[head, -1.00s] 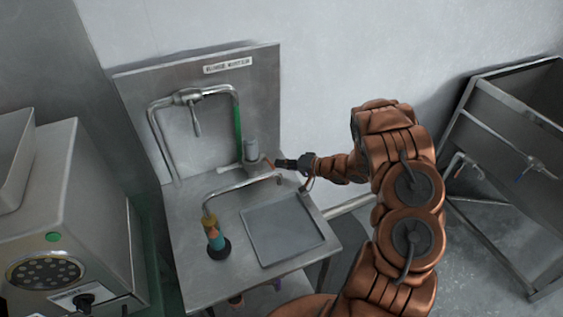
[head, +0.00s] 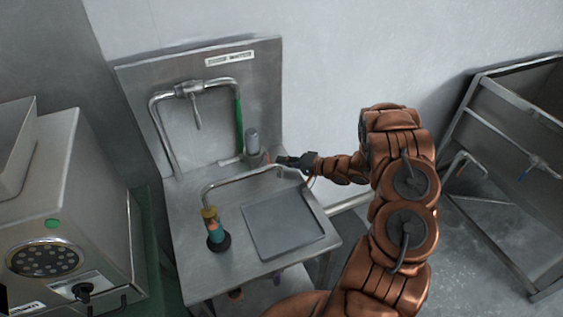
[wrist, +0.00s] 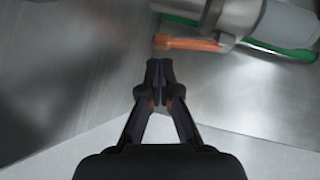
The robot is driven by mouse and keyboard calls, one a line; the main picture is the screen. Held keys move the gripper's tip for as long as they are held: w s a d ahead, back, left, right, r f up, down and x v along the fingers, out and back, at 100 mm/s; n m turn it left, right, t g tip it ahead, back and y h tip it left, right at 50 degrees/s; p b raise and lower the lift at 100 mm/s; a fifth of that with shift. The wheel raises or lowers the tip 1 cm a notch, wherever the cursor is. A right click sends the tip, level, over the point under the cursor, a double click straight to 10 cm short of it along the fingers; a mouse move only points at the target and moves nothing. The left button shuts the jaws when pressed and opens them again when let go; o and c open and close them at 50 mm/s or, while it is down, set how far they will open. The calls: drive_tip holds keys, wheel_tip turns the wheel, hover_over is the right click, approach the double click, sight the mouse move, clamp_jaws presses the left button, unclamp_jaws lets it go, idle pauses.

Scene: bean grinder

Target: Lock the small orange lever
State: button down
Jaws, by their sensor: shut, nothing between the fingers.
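The small orange lever (wrist: 187,43) lies across the top of the wrist view, attached at its right end to a grey metal cylinder (wrist: 237,15). In the head view the grey cylinder (head: 252,141) stands at the back right of the steel sink unit, and the lever is a tiny orange spot beside my fingertips. My gripper (wrist: 160,66) is shut and empty. In the wrist view its tips show just below the lever's free end; I cannot tell whether they touch. In the head view my gripper (head: 277,160) comes in from the right.
A green handle (wrist: 285,50) lies behind the lever, close to its right end. A curved steel pipe (head: 240,183) crosses the counter (head: 185,215) in front of the cylinder. A grey machine (head: 75,200) stands left; a steel basin (head: 510,130) stands right.

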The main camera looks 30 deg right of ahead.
drive_tip(key=d, duration=0.3)
drive_tip(key=shift+s+d+r, duration=0.15)
drive_tip(key=shift+s+d, duration=0.1)
drive_tip(key=shift+s, duration=0.15)
drive_tip(key=shift+f+b+v, duration=0.25)
drive_tip(key=shift+b+v, duration=1.5)
drive_tip(key=shift+v, duration=2.85)
drive_tip(key=w+d+r+n+h, duration=0.2)
drive_tip(key=w+d+r+h, duration=0.6)
drive_tip(key=h, duration=0.2)
drive_tip(key=s+r+g+h, duration=0.4)
drive_tip(key=s+r+h, duration=0.15)
drive_tip(key=r, duration=0.45)
drive_tip(key=s+a+n+g+y, duration=0.5)
drive_tip(key=s+a+g, duration=0.5)
drive_tip(key=s+a, duration=2.4)
drive_tip(key=s+r, duration=0.1)
drive_tip(key=s, duration=0.3)
drive_tip(key=shift+n, duration=0.3)
drive_tip(key=shift+w+y, duration=0.1)
drive_tip(key=shift+y, duration=0.15)
